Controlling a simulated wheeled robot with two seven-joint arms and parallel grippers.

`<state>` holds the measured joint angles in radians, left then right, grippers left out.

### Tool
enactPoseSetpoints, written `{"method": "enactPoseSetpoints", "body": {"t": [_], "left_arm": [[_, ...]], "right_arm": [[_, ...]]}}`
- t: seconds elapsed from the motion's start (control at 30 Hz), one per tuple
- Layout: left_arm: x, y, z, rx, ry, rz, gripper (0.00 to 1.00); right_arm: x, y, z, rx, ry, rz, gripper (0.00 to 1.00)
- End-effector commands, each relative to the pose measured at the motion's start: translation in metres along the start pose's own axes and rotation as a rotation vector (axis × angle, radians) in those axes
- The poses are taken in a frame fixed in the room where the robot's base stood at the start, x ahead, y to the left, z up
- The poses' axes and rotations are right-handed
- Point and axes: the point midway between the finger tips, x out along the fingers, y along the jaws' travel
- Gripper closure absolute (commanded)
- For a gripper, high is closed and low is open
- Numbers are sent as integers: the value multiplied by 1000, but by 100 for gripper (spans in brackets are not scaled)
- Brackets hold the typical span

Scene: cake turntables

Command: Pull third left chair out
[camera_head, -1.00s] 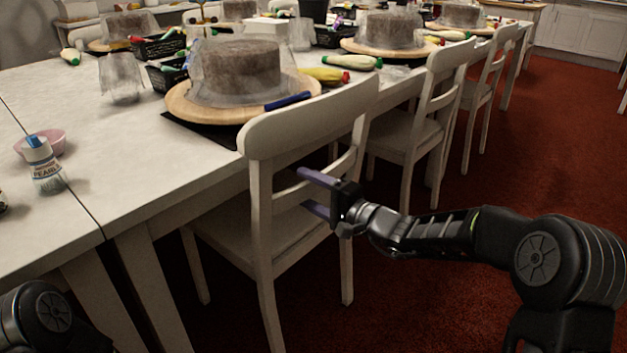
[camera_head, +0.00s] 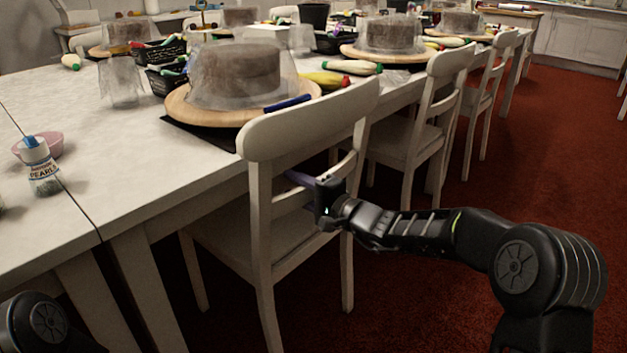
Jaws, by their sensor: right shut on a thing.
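A white wooden chair (camera_head: 262,215) stands nearest me at the long table, its seat partly under the tabletop. My right gripper (camera_head: 305,185) is at the chair's back, shut on a slat of the backrest; its fingertips are largely hidden behind the chair frame. My left gripper is out of view; only part of my left arm shows at the lower left corner.
The white table (camera_head: 110,200) carries covered cakes on wooden turntables (camera_head: 190,112), black baskets (camera_head: 165,80), piping bags, a pink bowl (camera_head: 50,143) and a pearls bottle (camera_head: 40,168). Red carpet (camera_head: 540,150) lies open to the right. White cabinets (camera_head: 590,42) stand at the far right.

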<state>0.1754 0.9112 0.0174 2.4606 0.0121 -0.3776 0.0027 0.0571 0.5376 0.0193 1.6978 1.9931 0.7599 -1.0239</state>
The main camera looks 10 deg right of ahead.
Motion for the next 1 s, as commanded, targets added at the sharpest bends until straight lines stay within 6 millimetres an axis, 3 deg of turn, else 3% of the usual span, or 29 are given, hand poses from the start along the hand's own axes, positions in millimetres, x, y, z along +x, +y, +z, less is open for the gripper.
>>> {"method": "enactPoseSetpoints", "body": {"t": [0.37, 1.0], "left_arm": [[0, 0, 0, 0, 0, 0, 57], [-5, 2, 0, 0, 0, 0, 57]], "right_arm": [[0, 0, 0, 0, 0, 1, 100], [0, -5, 0, 0, 0, 1, 100]]}}
